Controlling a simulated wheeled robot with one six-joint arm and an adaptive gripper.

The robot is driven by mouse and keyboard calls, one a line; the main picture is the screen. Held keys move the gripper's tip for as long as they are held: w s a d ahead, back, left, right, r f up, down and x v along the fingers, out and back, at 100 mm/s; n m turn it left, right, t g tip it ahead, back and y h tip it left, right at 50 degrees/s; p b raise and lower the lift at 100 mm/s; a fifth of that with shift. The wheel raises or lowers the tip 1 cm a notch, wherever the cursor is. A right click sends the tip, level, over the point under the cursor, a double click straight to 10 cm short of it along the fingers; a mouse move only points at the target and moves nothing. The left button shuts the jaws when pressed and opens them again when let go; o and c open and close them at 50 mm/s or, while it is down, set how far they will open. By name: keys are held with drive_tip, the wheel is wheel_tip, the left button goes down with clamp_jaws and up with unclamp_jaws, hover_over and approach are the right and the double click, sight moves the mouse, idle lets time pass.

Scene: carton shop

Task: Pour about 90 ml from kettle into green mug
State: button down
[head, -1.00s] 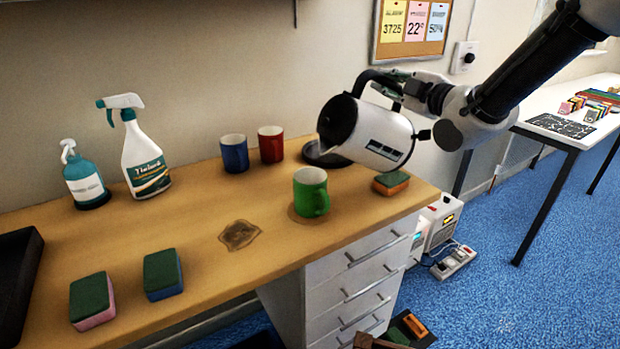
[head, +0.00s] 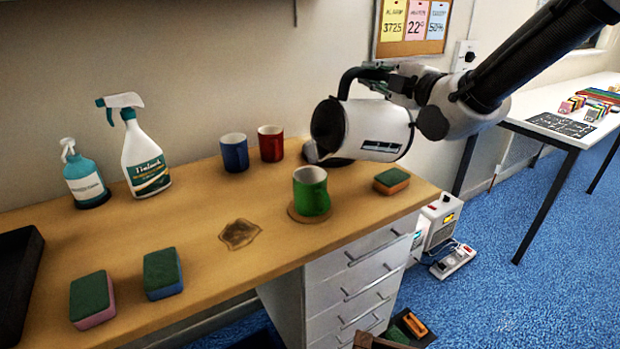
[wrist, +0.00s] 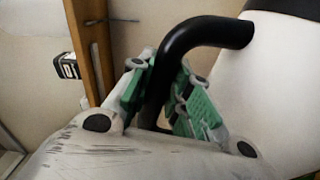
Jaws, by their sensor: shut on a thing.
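The white kettle (head: 378,128) with a dark opening and black handle hangs in the air above the counter, tipped on its side with its mouth end facing left. My gripper (wrist: 168,95) is shut on the kettle's black handle (wrist: 203,36); its green pads lie on either side of it in the wrist view. The kettle's spout end is just above and slightly right of the green mug (head: 311,193). The mug stands upright on a round brown coaster (head: 296,216). I cannot make out a stream of liquid or the level in the mug.
A blue mug (head: 234,152) and a red mug (head: 271,143) stand behind. A dark round base (head: 335,161) lies partly hidden under the kettle. An orange-green sponge (head: 391,181) is to the right. A brown stain (head: 239,234) and spray bottle (head: 146,160) are left.

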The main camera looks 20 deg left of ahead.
sight(386, 78)
drive_tip(key=shift+s+a+r+n, duration=0.6)
drive_tip(key=shift+s+a+r, duration=0.3)
drive_tip(key=shift+s, duration=0.15)
drive_tip(key=shift+s+a+r+p, duration=0.1)
drive_tip(key=shift+s+r+p, duration=0.05)
drive_tip(key=shift+p, duration=0.2)
drive_tip(key=shift+s+a+r+n+p, duration=0.15)
drive_tip(key=shift+r+n+p, duration=0.1)
drive_tip(key=shift+n+p, duration=0.2)
idle(1.3)
drive_tip(key=w+d+f+m, duration=0.1)
drive_tip(key=w+d, duration=0.1)
drive_tip(key=w+d+f+m, duration=0.2)
drive_tip(key=shift+w+d+f, duration=0.15)
drive_tip(key=shift+w+f, duration=0.1)
drive_tip(key=shift+w, duration=0.15)
drive_tip(key=shift+w+d+f+m, duration=0.3)
drive_tip(key=shift+w+d+m, duration=0.2)
drive_tip(key=shift+m, duration=0.15)
